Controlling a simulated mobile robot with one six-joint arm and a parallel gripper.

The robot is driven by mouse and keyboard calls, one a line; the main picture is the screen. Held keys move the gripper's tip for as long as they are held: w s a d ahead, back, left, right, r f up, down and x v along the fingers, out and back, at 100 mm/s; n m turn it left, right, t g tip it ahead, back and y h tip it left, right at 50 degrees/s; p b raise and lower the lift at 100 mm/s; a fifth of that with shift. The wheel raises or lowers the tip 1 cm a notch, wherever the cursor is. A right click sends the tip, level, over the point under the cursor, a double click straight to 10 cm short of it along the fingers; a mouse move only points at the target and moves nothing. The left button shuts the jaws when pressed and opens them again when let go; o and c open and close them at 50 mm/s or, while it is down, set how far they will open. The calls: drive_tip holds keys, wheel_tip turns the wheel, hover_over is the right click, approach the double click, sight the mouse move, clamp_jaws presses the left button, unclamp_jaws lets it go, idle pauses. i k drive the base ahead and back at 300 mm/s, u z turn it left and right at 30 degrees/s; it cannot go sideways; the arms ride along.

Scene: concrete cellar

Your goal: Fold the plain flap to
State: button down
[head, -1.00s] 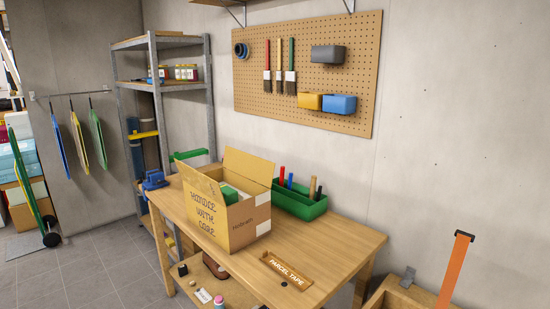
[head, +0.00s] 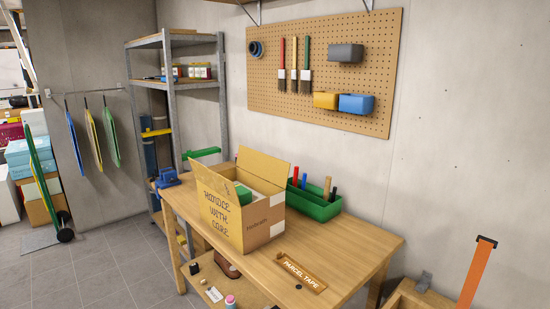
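An open cardboard box (head: 264,227) stands on the wooden workbench in the head view. Its plain flap (head: 263,167) stands raised along the far side. A printed panel reading "HANDLE WITH CARE" (head: 218,210) faces the left front; I cannot tell where its flap ends and the box wall begins. A green item (head: 244,194) and something pale show inside the box; the box floor is hidden. My gripper is not in view.
A wooden block marked "PARCEL TAPE" (head: 301,276) lies on the workbench (head: 345,243), right of the box. A green tray (head: 318,208) of tools stands behind. A blue clamp-like tool (head: 168,178) sits at the left end. The bench's right part is mostly clear.

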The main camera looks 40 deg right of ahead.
sight(276, 171)
drive_tip(key=u, duration=0.05)
drive_tip(key=i, duration=1)
drive_tip(key=z, duration=0.05)
